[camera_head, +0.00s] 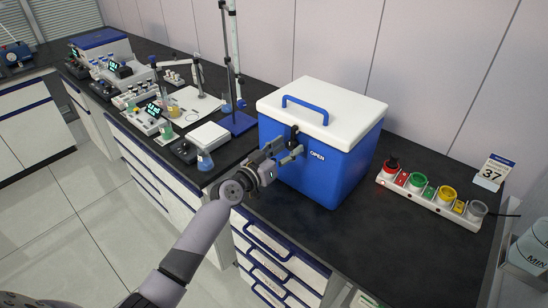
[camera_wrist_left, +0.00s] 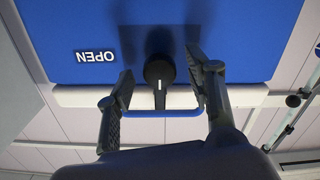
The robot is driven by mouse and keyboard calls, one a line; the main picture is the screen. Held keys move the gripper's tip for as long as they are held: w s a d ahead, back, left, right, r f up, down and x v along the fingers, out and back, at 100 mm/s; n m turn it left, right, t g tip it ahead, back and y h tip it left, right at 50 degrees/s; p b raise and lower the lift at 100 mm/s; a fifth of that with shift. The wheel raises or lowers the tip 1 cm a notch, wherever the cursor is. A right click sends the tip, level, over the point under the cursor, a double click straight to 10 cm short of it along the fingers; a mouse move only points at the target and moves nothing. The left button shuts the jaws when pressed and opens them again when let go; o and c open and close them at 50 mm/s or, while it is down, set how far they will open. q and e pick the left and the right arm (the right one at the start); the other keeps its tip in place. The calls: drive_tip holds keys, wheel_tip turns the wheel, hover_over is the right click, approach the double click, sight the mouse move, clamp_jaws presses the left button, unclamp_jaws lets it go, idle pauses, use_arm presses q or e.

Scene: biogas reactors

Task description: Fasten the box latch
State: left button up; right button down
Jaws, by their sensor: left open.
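The blue box (camera_head: 335,170) with a white lid (camera_head: 330,100) and blue handle (camera_head: 305,109) stands on the dark counter, lid down. Its latch (camera_head: 294,132) is a black knob on the front near the lid edge, beside an "OPEN" label (camera_head: 317,156). In the upside-down left wrist view the latch (camera_wrist_left: 159,72) shows a white line pointing toward the lid. My left gripper (camera_head: 286,150) is at the box front, open, with its fingertips (camera_wrist_left: 160,66) on either side of the latch and gaps to it. My right gripper is not in view.
A strip of coloured buttons (camera_head: 430,195) and a "37" card (camera_head: 494,172) stand right of the box. Left of it are a flask (camera_head: 205,160), a scale (camera_head: 209,137) and a stand (camera_head: 236,122).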

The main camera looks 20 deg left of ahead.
use_arm(q)
drive_tip(key=v, duration=1.1)
drive_tip(key=shift+r, duration=0.1)
